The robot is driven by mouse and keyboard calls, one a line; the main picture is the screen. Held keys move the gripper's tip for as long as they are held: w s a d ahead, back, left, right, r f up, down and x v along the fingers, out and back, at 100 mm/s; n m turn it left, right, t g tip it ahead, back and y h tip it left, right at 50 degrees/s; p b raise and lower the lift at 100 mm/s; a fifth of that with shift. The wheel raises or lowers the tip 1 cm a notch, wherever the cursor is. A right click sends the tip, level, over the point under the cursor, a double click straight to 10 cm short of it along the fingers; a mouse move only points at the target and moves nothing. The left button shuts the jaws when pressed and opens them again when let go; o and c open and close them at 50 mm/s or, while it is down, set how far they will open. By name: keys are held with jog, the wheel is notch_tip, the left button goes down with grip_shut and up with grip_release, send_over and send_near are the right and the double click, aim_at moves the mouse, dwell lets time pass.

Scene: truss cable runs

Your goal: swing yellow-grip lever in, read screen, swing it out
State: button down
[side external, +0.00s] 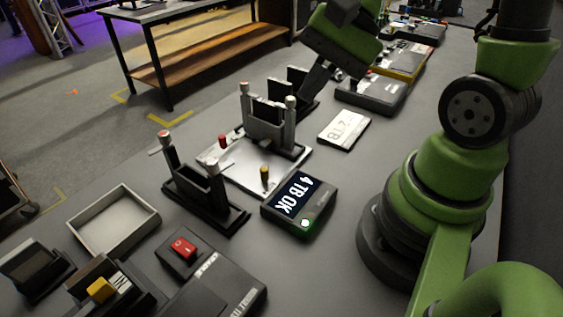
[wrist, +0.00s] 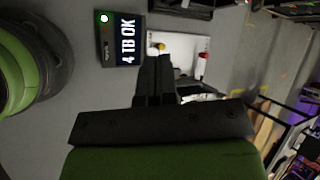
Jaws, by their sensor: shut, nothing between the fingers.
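The yellow-grip lever (side external: 264,176) stands at the near edge of a pale plate (side external: 225,172); its grip also shows in the wrist view (wrist: 161,46), just beyond my fingertips. A red-grip lever (side external: 222,142) stands at the plate's far side and shows in the wrist view (wrist: 204,56). The dark screen box (side external: 318,212) reads "4 TB OK" with a green-lit round light; the text also shows in the wrist view (wrist: 127,42). My gripper (side external: 306,100) is shut and empty, above the bench behind the plate. In the wrist view its fingers (wrist: 157,62) partly cover the plate.
Dark upright holders (side external: 205,195) with posts stand beside and behind the plate. A white "2 TB" labelled block (side external: 344,130) lies to the right. An empty grey tray (side external: 115,222) and a red switch box (side external: 184,250) are at the left front.

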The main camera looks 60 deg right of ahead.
jog(key=w+d+f+m+t+y, duration=0.1)
jog(key=w+d+f+m, duration=0.15)
jog(key=f+m, duration=0.35)
jog(key=m+t, duration=0.2)
jog(key=m, duration=0.4)
send_near(269, 174)
jog(key=v, duration=0.3)
jog(key=shift+d+r, duration=0.15)
jog(key=x, duration=1)
